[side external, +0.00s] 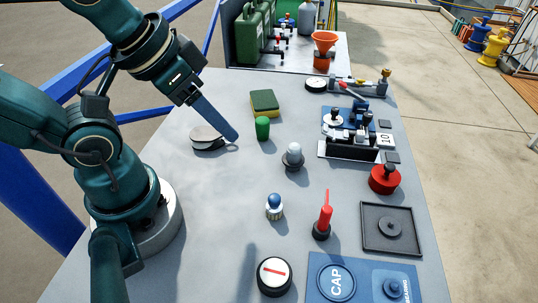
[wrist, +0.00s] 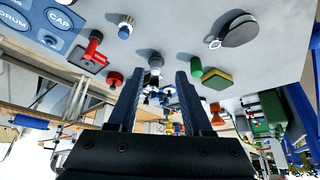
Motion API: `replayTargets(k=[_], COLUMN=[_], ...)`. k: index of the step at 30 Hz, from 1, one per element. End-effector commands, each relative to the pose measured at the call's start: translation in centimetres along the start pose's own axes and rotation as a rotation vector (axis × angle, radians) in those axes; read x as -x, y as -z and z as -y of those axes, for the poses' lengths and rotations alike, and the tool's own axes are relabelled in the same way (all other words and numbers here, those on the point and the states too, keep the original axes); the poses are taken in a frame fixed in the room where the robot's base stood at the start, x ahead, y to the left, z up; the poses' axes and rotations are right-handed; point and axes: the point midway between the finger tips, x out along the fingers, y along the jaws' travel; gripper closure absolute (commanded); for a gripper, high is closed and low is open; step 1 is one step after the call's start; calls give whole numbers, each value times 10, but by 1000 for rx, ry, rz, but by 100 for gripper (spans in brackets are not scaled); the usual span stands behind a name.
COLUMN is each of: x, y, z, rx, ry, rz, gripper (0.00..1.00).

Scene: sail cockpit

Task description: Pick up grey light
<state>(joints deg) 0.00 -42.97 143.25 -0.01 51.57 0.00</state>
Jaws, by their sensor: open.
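The grey light (side external: 293,156), a pale rounded cap on a darker round base, stands upright in the middle of the grey table. My gripper (side external: 236,139) is to its left and above the table, pointing down and to the right, clearly apart from it. In the wrist view my gripper's two fingers (wrist: 156,80) are spread with nothing between them. The grey light (wrist: 156,61) shows beyond the fingertips, roughly in line with the gap. Nothing hides it in the side view.
A green cap (side external: 263,128) and a sponge (side external: 264,101) stand behind it. A blue-topped light (side external: 275,205) and a red switch (side external: 323,217) are nearer the front. A lever panel (side external: 350,130) is at right.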

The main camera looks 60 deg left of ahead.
Motion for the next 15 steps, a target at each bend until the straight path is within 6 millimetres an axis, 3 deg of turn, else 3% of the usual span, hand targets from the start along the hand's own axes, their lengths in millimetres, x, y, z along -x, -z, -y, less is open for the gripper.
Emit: replayTargets(k=[4, 6, 15], x=[0, 0, 0], y=[0, 0, 0], z=[0, 0, 0], rx=[0, 0, 0], ry=[0, 0, 0], rz=[0, 0, -1], gripper=[46, 26, 26])
